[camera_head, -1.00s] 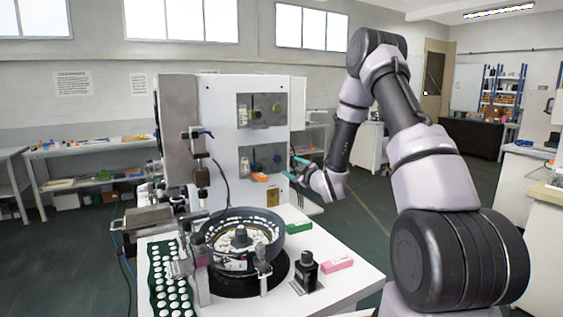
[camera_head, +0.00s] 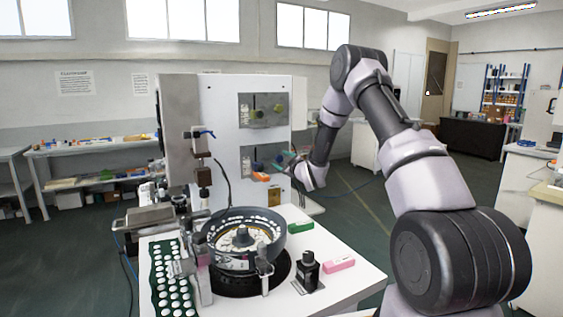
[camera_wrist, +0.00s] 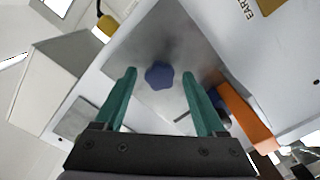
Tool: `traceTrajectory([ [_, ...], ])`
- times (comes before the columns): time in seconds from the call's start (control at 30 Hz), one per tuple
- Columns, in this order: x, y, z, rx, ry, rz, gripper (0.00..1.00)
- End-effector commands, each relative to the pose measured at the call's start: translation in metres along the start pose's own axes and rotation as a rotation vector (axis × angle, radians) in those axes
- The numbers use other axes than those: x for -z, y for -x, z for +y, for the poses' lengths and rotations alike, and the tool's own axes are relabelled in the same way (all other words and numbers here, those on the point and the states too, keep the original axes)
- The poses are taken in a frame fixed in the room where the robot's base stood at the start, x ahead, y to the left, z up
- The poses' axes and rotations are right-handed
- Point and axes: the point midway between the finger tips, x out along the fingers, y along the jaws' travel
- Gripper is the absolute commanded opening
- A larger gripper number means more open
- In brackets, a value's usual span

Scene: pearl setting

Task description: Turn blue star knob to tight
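The blue star knob (camera_wrist: 159,75) sits on a grey metal plate (camera_wrist: 150,45) on the white machine front. In the wrist view my gripper (camera_wrist: 159,76) is open, with one teal finger on each side of the knob. Gaps show between the knob and both fingers, and I cannot tell how far the tips are from the plate. A second dark blue knob (camera_wrist: 222,118) is partly hidden behind the right finger. In the head view my gripper (camera_head: 284,160) is at the lower plate of the machine, and its fingers partly cover the area.
An orange block (camera_wrist: 245,115) juts out close beside the right finger. Above the lower plate is another plate with yellow-green knobs (camera_head: 258,113).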

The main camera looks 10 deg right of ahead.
Motion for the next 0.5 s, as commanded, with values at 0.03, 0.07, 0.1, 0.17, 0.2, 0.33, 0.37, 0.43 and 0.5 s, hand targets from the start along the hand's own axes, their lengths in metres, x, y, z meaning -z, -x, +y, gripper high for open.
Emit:
traceTrajectory([
  [0.03,0.0,0.0001,0.0001,0.0,0.0,0.0,0.57],
  [0.07,0.0,0.0001,0.0001,0.0,0.0,0.0,0.46],
  [0.1,0.0,0.0002,0.0002,0.0,0.0,0.0,0.31],
  [0.17,0.0001,0.0002,0.0002,0.0,0.0,0.0,0.08],
  [0.2,0.0,0.0002,0.0002,0.0,0.0,0.0,0.0],
  [0.33,0.0,0.0003,0.0003,0.0,-0.002,0.0,0.0],
  [0.37,-0.0001,0.0004,0.0003,0.0,-0.004,0.0,0.0],
  [0.43,-0.0003,0.0004,0.0005,-0.001,-0.013,0.0,0.0],
  [0.5,-0.0006,0.0005,0.0006,-0.001,-0.03,-0.001,0.0],
])
